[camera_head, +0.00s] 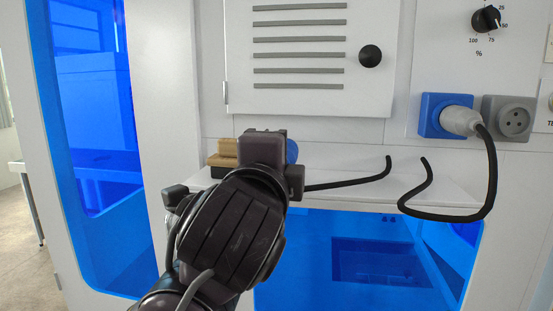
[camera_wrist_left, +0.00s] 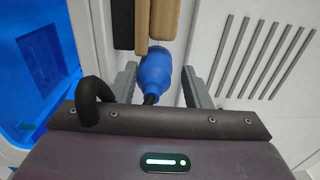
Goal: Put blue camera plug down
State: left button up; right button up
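The blue camera plug (camera_head: 292,151) shows at the right edge of my left gripper (camera_head: 264,150) in the head view, mostly hidden behind it, at the white shelf (camera_head: 345,180). In the left wrist view the blue plug (camera_wrist_left: 155,72) lies between the two grey fingers of my left gripper (camera_wrist_left: 160,80). A gap shows on its right side and a narrower one on its left, so the fingers look open around it. A black cable (camera_head: 345,184) runs right from behind the gripper along the shelf. My right gripper is not in view.
Wooden and dark blocks (camera_head: 224,153) sit just left of the gripper, close to the plug. A grey-white plug (camera_head: 460,121) sits in the blue socket (camera_head: 431,103), its black cable looping over the shelf's right part. A grey socket (camera_head: 510,118) beside it is empty.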

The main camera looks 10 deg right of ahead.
pick_arm(q)
jog(key=shift+o, duration=0.8)
jog(key=shift+r+p, duration=0.8)
jog(key=b+v, duration=0.6)
jog(key=v, duration=0.6)
jog(key=shift+f, duration=0.2)
